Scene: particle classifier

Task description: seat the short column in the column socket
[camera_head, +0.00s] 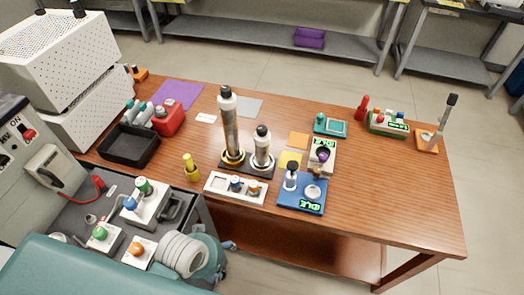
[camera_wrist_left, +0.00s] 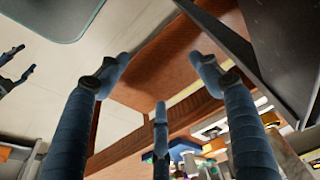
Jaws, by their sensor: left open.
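The short column (camera_head: 262,150), pale metal with a black cap, stands upright toward the right of a dark base plate (camera_head: 267,175). A taller column (camera_head: 230,125) with a black cap stands beside it in a yellow ring. I cannot make out an empty column socket. My left gripper (camera_head: 229,245) is low in the head view, off the table's front edge, well away from the short column. In the left wrist view it (camera_wrist_left: 160,75) shows its blue fingers spread and empty. Dark fingers (camera_wrist_left: 18,75) at that view's left edge seem to be my right gripper; their state is unclear.
A white rack (camera_head: 236,188) and a blue scale (camera_head: 302,196) stand in front of the columns. A yellow bottle (camera_head: 191,168) is left of them. A black tray (camera_head: 129,145) lies farther left. A grey cart (camera_head: 75,190) adjoins the table. The table's right front is clear.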

